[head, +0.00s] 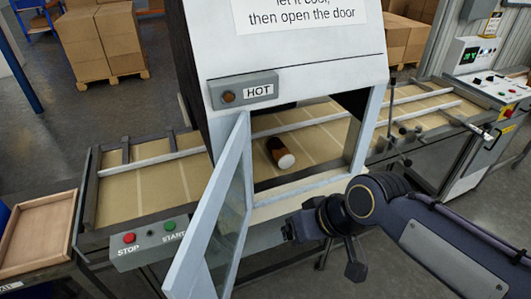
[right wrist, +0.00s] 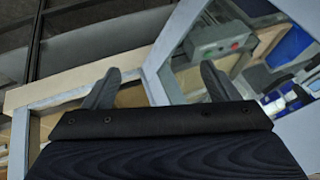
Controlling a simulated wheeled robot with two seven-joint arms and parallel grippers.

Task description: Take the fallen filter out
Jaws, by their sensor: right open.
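The fallen filter (head: 280,153), a brown cylinder with a white end, lies on its side on the belt inside the grey-white housing (head: 300,55). Its white end faces the opening. The hinged door (head: 215,225) stands open, swung out toward me on the left of the opening. My right gripper (head: 288,230) is outside the housing, in front of and below the sill, close to the door and apart from the filter. In the right wrist view its two fingers (right wrist: 157,88) are spread with nothing between them. My left gripper is not in view.
A HOT lamp (head: 228,96) on the housing looks dark brown, unlit. A STOP/START panel (head: 150,243) sits left of the door. The conveyor (head: 135,190) runs out both sides. A wooden tray (head: 38,232) stands at far left. The door frame and sill bound the opening.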

